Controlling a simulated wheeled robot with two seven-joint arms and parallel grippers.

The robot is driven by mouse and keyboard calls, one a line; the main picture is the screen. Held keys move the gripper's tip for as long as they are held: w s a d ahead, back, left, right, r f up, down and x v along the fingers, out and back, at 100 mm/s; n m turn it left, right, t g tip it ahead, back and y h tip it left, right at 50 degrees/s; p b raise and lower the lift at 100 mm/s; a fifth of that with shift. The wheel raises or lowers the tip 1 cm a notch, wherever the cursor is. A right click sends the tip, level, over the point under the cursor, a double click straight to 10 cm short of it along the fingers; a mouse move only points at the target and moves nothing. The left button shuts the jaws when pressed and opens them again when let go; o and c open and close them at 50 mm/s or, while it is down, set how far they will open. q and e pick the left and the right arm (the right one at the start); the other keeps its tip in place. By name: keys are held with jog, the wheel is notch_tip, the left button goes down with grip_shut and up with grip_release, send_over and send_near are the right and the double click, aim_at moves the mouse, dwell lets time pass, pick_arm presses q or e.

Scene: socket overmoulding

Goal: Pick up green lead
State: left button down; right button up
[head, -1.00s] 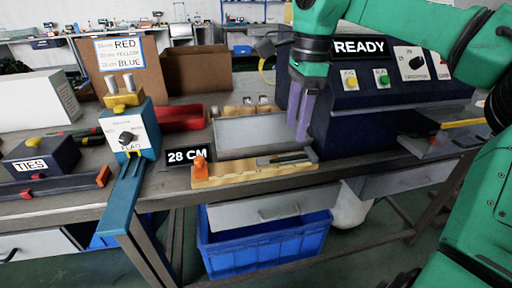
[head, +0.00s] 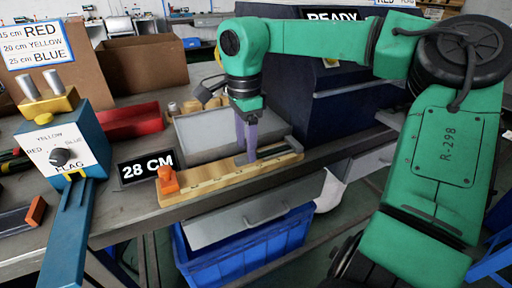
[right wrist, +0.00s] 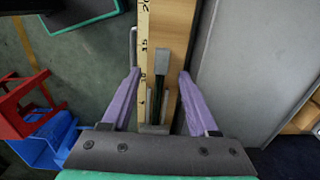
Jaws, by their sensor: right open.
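The green lead lies in the right part of a wooden measuring board (head: 205,180) on the bench. In the right wrist view it is a dark green strand (right wrist: 158,98) with a grey end piece, lying along the board (right wrist: 177,25) beside its scale. My right gripper (head: 246,158) points down over the board, its purple fingers partly hiding the lead in the head view. In the right wrist view the open fingers (right wrist: 159,75) stand on either side of the lead, with gaps between. Contact with the board cannot be told. My left gripper is not in view.
A "28 CM" sign (head: 147,168) and an orange clamp (head: 168,180) are at the board's left end. A grey tray (head: 205,132) lies behind the board. The blue flag machine (head: 88,130) stands left, and a dark "READY" cabinet (head: 345,100) right. A blue crate (head: 250,250) is below.

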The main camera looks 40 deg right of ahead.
notch_tip(320, 180, down, 2)
jog(key=shift+f, duration=0.2)
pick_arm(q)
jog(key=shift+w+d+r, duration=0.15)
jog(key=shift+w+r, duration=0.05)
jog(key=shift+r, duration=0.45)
pick_arm(e)
grip_shut()
jog(key=shift+r, duration=0.1)
